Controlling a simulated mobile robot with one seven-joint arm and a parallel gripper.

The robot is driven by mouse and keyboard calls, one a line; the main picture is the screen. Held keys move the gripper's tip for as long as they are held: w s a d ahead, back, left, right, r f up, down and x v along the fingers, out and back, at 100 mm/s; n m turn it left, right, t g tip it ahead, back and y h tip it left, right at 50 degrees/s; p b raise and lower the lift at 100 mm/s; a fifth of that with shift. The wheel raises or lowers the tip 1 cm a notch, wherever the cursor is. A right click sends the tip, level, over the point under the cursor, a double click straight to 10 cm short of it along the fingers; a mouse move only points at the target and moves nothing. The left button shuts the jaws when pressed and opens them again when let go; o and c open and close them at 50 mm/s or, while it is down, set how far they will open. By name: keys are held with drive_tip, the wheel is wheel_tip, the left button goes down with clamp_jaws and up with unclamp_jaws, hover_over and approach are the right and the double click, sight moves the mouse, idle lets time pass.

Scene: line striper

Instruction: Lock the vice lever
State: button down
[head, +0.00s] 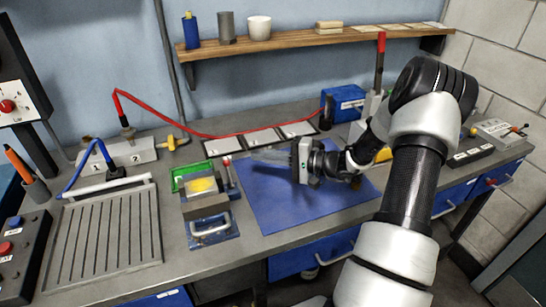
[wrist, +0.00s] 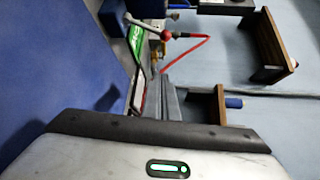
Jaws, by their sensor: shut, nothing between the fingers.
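The vice (head: 205,208) stands on the bench left of the blue mat, a grey block on a blue base with a curved metal handle at its front and a yellow piece on top. A thin lever with a red tip (head: 227,162) stands roughly upright at its back right. In the wrist view a lever with a red ball (wrist: 167,35) shows beyond my fingers. My gripper (head: 256,154) is shut and empty above the blue mat, pointing left towards the lever, apart from it. The fingers (wrist: 168,80) also show in the wrist view.
The blue mat (head: 285,215) is bare under my gripper. White cards (head: 262,138) line the back. A ribbed metal plate (head: 105,240) is at left. A red hose (head: 165,125) runs along the back.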

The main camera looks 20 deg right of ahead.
sight(229, 174)
drive_tip(key=x, duration=0.4)
drive_tip(key=shift+s+a+r+p, duration=0.1)
drive_tip(key=shift+s+a+p, duration=0.05)
drive_tip(key=shift+s+a, duration=0.3)
drive_tip(key=shift+s+a+r+p, duration=0.15)
drive_tip(key=shift+s+a, duration=0.15)
drive_tip(key=shift+a, duration=0.2)
drive_tip(key=shift+s+a, duration=0.4)
drive_tip(key=shift+a, duration=0.15)
drive_tip(key=shift+s+f+b, duration=0.1)
drive_tip(key=shift+b, duration=0.3)
